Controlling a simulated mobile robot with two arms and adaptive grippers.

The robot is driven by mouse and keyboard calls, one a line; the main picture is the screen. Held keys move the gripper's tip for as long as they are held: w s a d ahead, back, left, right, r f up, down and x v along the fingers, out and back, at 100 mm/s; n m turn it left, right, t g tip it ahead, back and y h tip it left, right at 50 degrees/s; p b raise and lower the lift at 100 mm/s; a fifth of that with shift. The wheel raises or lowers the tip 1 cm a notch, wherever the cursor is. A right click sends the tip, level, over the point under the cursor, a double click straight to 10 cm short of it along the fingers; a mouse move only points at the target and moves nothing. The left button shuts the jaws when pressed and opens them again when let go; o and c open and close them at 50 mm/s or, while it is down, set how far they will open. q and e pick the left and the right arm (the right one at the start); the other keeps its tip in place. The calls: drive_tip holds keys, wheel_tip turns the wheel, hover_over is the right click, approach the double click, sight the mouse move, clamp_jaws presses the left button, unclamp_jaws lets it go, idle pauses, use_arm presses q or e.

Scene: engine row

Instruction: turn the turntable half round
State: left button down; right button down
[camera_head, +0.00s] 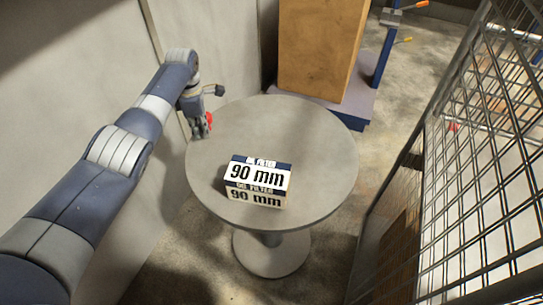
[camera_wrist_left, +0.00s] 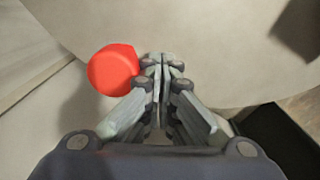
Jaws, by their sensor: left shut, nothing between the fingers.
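The turntable (camera_head: 310,130) is a round grey top on a single pedestal, in the middle of the head view. A white and dark blue box (camera_head: 258,178) marked "90 mm" sits on it, left of centre and towards the front. A red knob (camera_head: 209,119) shows at the upper left rim. My left gripper (camera_head: 201,132) is shut and empty at that rim, right beside the knob. In the left wrist view the round red knob (camera_wrist_left: 113,70) is just left of the closed fingertips (camera_wrist_left: 162,62); I cannot tell whether they touch it. My right gripper is not in view.
A wall (camera_head: 90,90) runs close along the left. A tall brown box (camera_head: 322,48) stands on a cart (camera_head: 352,108) with a blue post behind the turntable. A wire mesh cage (camera_head: 480,180) stands at the right. Bare floor lies between it and the turntable.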

use_arm(q)
drive_tip(key=shift+w, duration=0.1)
idle(0.4)
drive_tip(key=shift+r+p, duration=0.6)
drive_tip(key=shift+p, duration=0.05)
wheel_tip(320, 180, up, 8)
drive_tip(key=p, duration=0.8)
drive_tip(key=shift+f, duration=0.1)
